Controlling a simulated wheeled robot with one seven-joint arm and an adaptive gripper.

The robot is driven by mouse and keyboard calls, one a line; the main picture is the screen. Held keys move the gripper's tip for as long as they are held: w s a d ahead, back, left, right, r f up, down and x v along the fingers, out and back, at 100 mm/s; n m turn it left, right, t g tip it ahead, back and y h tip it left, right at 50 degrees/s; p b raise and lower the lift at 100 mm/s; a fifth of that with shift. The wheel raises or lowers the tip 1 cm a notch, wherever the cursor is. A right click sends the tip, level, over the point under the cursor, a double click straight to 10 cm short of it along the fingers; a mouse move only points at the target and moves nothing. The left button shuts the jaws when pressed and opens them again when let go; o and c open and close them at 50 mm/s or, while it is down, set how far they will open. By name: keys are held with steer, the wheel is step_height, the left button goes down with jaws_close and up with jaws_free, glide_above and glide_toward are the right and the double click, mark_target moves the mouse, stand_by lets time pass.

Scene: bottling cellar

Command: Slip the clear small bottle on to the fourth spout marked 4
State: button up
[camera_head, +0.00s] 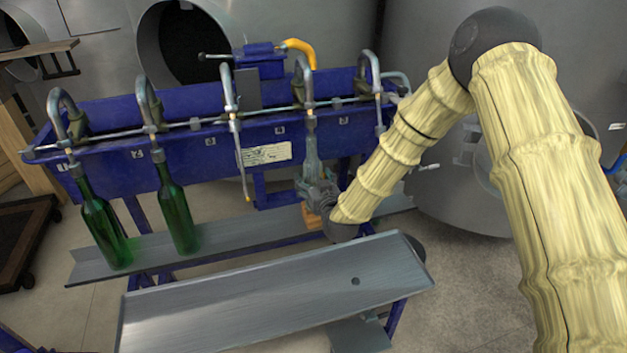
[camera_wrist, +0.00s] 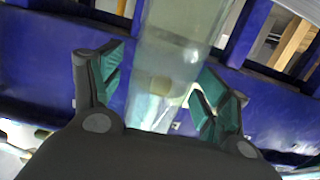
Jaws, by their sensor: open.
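The clear bottle (camera_head: 312,152) hangs upright at the fourth spout (camera_head: 305,82), its neck up at the spout's lower end. The spout's tip seems to be inside the neck, though this is too small to be sure. My gripper (camera_head: 317,192) is at the bottle's lower part, which it mostly hides in the head view. In the wrist view, the clear bottle (camera_wrist: 178,50) stands between the two spread green-padded fingers of my gripper (camera_wrist: 157,92). The fingers are open, with gaps visible beside the glass.
Green bottles hang on the first (camera_head: 104,228) and second (camera_head: 176,215) spouts. The third spout (camera_head: 230,95) and fifth spout (camera_head: 373,85) are empty. The blue filler trough (camera_head: 200,155) runs behind. A grey metal shelf (camera_head: 270,292) lies in front, bare.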

steer(key=v, duration=1.2)
steer(key=s+d+f+m+g+h+p, duration=0.1)
steer(key=s+d+f+g, duration=0.3)
steer(key=s+f, duration=0.45)
steer(key=s+d+f+m+g+h+p, duration=0.1)
steer(key=s+d+f+g, duration=0.3)
steer(key=s+f, duration=0.5)
steer(key=s+d+f+g+h, duration=0.1)
steer(key=s+d+f+g, duration=0.1)
steer(key=s, duration=0.6)
steer(key=s+d+f+m+g+h+p, duration=0.1)
steer(key=s+d+f+g, duration=0.2)
steer(key=s+d, duration=0.3)
steer(key=s+d+f+m+g+h+p, duration=0.1)
steer(key=s+d+f, duration=0.3)
steer(key=s, duration=0.8)
steer(key=shift+g, duration=0.8)
